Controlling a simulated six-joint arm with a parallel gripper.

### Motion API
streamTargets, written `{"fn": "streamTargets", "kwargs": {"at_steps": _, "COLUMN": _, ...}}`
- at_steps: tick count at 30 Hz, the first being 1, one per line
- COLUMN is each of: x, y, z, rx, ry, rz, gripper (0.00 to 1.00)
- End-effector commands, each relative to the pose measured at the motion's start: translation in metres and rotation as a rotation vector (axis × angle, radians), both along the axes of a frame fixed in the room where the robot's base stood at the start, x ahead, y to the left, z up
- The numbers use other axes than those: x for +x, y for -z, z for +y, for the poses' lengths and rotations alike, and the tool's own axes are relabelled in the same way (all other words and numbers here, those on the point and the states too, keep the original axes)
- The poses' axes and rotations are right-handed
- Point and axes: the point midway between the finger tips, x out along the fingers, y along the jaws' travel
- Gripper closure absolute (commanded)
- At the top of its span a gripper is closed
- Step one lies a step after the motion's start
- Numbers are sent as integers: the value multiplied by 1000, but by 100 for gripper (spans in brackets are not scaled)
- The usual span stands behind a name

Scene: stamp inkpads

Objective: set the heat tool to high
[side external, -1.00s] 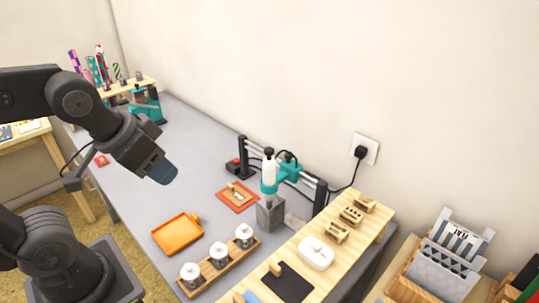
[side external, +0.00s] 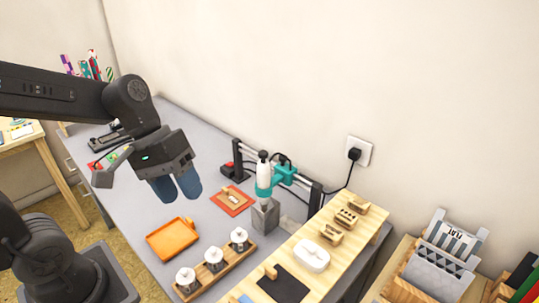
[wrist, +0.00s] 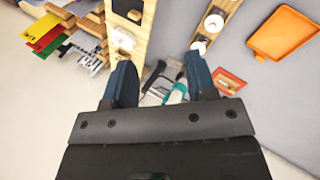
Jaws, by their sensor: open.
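The heat tool (side external: 264,172), with a white barrel and teal parts, stands upright over a grey metal block (side external: 265,215) beside a dark rail frame. Its setting control is too small to make out. It also shows in the wrist view as a teal and white shape (wrist: 176,94) beyond and between my fingers. My gripper (side external: 176,188) is open and empty, with blue fingers pointing down. It hangs above the grey table, left of the heat tool and clear of it. Both fingers also show in the wrist view (wrist: 161,78).
An orange tray (side external: 172,239) and a wooden rack (side external: 218,268) with several white-topped jars stand at the front. A red pad (side external: 231,201) with a wooden stamp lies left of the tool. A wooden shelf (side external: 318,226) runs to its right. A black plug (side external: 354,154) is in the wall.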

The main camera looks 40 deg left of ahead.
Motion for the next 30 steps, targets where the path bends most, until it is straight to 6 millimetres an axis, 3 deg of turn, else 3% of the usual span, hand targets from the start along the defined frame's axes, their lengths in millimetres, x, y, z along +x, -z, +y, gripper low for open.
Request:
{"fn": "streamTargets", "kwargs": {"at_steps": 4, "x": 34, "y": 10, "z": -6, "rx": -345, "ry": -246, "rz": 258, "gripper": 48}}
{"fn": "streamTargets", "kwargs": {"at_steps": 8, "x": 72, "y": 16, "z": 5, "rx": -649, "ry": -479, "rz": 430, "gripper": 48}}
{"fn": "streamTargets", "kwargs": {"at_steps": 11, "x": 104, "y": 25, "z": 26, "rx": -884, "ry": -668, "rz": 531, "gripper": 48}}
{"fn": "streamTargets", "kwargs": {"at_steps": 15, "x": 141, "y": 46, "z": 70, "rx": -1175, "ry": -919, "rz": 610, "gripper": 48}}
{"fn": "streamTargets", "kwargs": {"at_steps": 18, "x": 156, "y": 61, "z": 99, "rx": -1326, "ry": -1057, "rz": 628, "gripper": 48}}
{"fn": "streamTargets", "kwargs": {"at_steps": 22, "x": 164, "y": 75, "z": 123, "rx": -1438, "ry": -1162, "rz": 626, "gripper": 48}}
{"fn": "streamTargets", "kwargs": {"at_steps": 26, "x": 169, "y": 79, "z": 128, "rx": -1473, "ry": -1194, "rz": 622, "gripper": 48}}
{"fn": "streamTargets", "kwargs": {"at_steps": 30, "x": 180, "y": 79, "z": 116, "rx": -1469, "ry": -1190, "rz": 624, "gripper": 48}}
